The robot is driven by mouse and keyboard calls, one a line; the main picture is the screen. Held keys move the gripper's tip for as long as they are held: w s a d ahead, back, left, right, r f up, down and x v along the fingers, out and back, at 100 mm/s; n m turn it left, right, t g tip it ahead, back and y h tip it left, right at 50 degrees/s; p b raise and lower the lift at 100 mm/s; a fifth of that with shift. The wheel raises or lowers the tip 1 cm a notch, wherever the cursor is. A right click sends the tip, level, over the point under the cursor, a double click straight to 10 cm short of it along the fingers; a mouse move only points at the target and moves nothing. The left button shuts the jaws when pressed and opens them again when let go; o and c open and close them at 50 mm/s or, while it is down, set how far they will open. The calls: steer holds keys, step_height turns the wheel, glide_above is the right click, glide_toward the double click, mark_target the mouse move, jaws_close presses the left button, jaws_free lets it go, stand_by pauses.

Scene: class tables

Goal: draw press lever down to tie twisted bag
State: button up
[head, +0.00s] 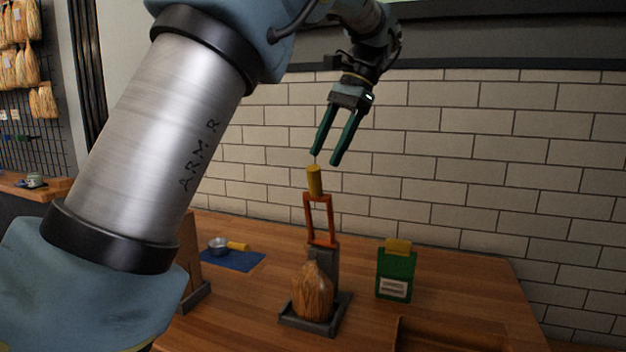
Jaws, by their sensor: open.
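The press stands on the wooden table. Its orange lever (308,220) points up, with a yellow handle (315,181) on top. The lever rises from a dark grey post (324,268) on a grey base tray (328,328). A bag (313,292) with a brown, straw-like filling sits upright on the tray in front of the post. Its narrow top points up near the lever's foot. My gripper (326,158) is open, its two dark green fingers pointing down just above the yellow handle. Nothing is between the fingers, and a small gap to the handle appears to show.
A green box (396,276) with a yellow top stands right of the press. A metal scoop (218,246) with a yellow handle lies on a blue mat (236,262) to the left. A wooden tray (450,338) is at front right. A brick wall (480,160) closes the back.

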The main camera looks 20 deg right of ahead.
mark_target(314, 199)
steer(key=x, duration=0.7)
steer(key=shift+s+p, duration=0.1)
steer(key=shift+p, duration=0.25)
steer(key=shift+c, duration=0.2)
jaws_close()
